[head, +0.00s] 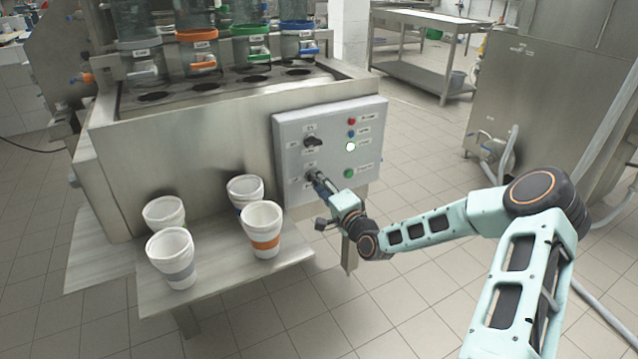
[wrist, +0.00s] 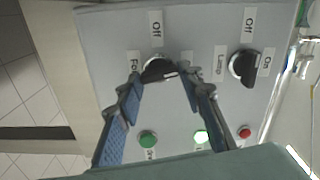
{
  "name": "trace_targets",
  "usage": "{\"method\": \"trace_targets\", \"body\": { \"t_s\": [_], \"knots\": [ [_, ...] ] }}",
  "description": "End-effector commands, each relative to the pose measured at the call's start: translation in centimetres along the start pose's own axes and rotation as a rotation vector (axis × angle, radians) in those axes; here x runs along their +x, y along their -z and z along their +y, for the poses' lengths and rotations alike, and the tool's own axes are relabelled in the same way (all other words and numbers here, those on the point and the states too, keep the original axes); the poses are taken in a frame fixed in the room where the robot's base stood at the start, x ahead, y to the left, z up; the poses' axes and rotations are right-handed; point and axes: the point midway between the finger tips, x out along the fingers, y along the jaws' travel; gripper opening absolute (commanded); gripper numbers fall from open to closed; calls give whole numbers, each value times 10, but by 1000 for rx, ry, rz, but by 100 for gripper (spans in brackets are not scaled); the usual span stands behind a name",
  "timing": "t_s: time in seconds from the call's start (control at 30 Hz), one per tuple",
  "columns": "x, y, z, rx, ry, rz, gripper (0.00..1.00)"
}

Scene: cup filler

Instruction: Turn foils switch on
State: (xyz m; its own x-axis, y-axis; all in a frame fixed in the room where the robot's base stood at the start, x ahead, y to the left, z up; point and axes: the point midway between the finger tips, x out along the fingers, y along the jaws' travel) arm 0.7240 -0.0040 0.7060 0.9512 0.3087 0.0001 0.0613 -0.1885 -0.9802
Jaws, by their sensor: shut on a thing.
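The foils switch (wrist: 157,67) is a black knob on the grey control panel (head: 290,123), beside a partly hidden label starting "Fo" and below an "Off" label in the wrist view. In the head view it is the lower knob. My gripper (wrist: 160,82) has its blue-padded fingers on both sides of the knob and is shut on it. In the head view my gripper (head: 320,184) reaches the panel from the front right. The fingers hide part of the panel, and I cannot tell the knob's setting for sure.
The lamp switch (wrist: 243,66) sits close beside my right finger. Several paper cups, one orange-banded (head: 263,232), stand on the steel shelf (head: 215,292) to the left.

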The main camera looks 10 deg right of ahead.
Motion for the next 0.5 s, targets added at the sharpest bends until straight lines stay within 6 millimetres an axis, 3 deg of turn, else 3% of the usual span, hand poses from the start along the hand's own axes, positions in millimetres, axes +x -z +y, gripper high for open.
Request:
{"method": "trace_targets", "body": {
  "t_s": [0.5],
  "knots": [
    [0, -1, 1, 207, -1, -1, 10]
  ]
}}
